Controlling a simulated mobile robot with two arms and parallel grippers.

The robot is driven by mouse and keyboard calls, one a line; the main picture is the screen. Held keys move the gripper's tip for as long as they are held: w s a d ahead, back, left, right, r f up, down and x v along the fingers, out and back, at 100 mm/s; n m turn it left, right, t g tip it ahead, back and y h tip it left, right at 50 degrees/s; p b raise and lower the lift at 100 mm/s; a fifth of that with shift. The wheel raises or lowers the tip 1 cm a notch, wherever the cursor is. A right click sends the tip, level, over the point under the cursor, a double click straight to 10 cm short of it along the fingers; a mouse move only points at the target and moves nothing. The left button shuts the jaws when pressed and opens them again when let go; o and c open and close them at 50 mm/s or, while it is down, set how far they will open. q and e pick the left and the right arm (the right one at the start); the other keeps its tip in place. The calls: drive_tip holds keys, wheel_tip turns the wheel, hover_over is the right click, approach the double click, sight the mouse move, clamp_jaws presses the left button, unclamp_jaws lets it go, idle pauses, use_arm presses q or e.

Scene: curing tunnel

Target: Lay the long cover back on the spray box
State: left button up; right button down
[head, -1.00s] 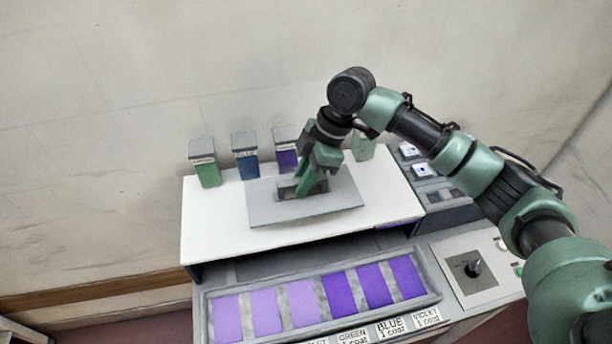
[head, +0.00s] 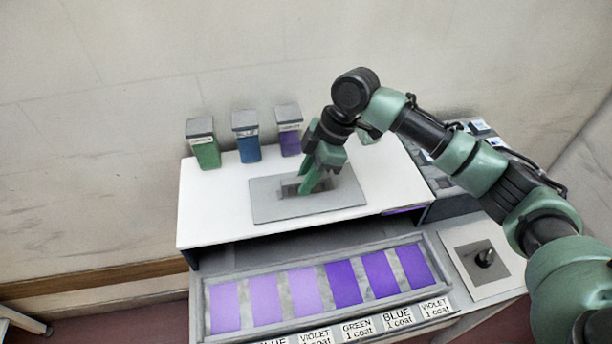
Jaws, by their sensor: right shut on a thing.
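The spray box is the white-topped box (head: 215,215) in the middle of the head view, with an open dark front. A flat grey plate (head: 340,204), seemingly the long cover, is over its white top, near the middle. A dark recess or grip shows at the plate's centre. My right gripper (head: 306,187) comes down from above and is shut at that centre, on the plate. The fingers partly hide the grip. I cannot tell whether the plate touches the white top or hangs just above it. My left gripper is not in view.
Green (head: 206,150), blue (head: 247,147) and violet (head: 289,138) canisters stand along the back of the white top. Another greenish one is mostly hidden behind my arm. A tray of purple swatches (head: 238,271) lies in front, above label cards (head: 357,329). A knob panel (head: 483,257) is at right.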

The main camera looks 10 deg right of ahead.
drive_tip(key=shift+f, duration=0.2)
idle(0.4)
drive_tip(key=c, duration=1.2)
unclamp_jaws()
drive_tip(key=shift+f, duration=0.1)
drive_tip(key=b+v, duration=0.2)
drive_tip(key=v, duration=0.6)
